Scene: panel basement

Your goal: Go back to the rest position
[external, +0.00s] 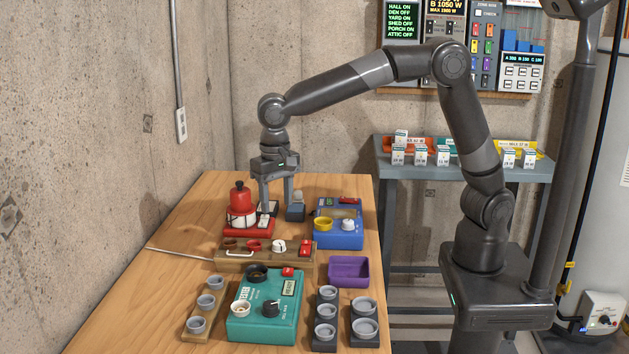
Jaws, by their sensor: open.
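My gripper (275,198) points down over the far part of the wooden table (165,285). Its two fingers are apart, and I see nothing held between them. The fingertips are close to a red-based device with a red bottle-like top (241,205) and a small grey block (295,212). I cannot tell whether they touch either one. My arm reaches from its base at the right, up and over to the left.
Below the gripper are a wooden strip (230,257), a blue box (338,236), a teal tester (262,325), a purple tray (348,272) and several grey cups. A grey shelf (462,172) with small cartons stands behind my arm. A panel board hangs on the wall.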

